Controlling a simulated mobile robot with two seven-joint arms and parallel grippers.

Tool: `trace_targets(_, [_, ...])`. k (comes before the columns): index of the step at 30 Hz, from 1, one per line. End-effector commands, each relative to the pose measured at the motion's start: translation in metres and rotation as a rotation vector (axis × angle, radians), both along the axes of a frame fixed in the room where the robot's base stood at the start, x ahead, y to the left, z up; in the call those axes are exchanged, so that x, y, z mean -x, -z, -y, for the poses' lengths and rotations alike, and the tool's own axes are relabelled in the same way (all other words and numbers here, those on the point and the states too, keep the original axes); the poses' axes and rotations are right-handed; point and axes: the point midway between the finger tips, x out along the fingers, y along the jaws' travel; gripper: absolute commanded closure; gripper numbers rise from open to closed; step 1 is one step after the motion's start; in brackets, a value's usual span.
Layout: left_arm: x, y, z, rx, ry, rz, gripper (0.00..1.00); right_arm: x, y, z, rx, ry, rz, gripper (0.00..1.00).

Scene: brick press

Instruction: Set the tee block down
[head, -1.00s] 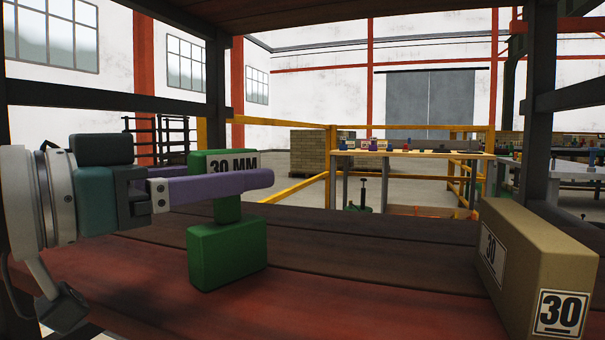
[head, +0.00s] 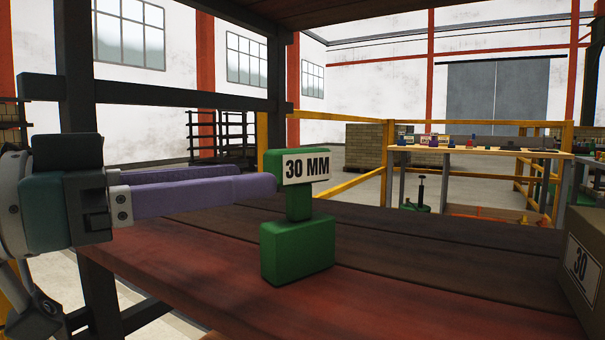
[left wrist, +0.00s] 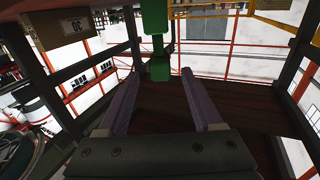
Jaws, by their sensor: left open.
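The green tee block (head: 297,252) stands upright on the reddish-brown plank shelf, with a "30 MM" label on its top bar. It also shows at the top middle of the left wrist view (left wrist: 160,70). My left gripper (head: 256,180) has purple fingers, spread apart and empty, level with the block's upper part. Its fingertips are just to the left of the block's top bar in the head view. In the left wrist view the block lies beyond the fingertips, clear of the gap between them. My right gripper is in neither view.
A cardboard-coloured box (head: 583,265) marked "30" stands at the right of the shelf (head: 400,290). A dark post (head: 77,100) and rail frame the shelf at the left. The shelf between block and box is clear. A table with small items stands beyond.

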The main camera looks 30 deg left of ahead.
Motion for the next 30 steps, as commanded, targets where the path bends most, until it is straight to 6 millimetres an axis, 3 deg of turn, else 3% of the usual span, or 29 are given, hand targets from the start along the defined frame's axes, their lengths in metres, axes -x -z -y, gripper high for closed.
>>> trace_targets(12, [0.036,-0.001,-0.018,0.0,-0.001,-0.002,0.33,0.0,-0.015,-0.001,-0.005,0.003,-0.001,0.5])
trace_targets(30, [0.041,-0.001,-0.021,-0.003,0.0,0.0,0.33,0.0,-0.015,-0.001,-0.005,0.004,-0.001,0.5])
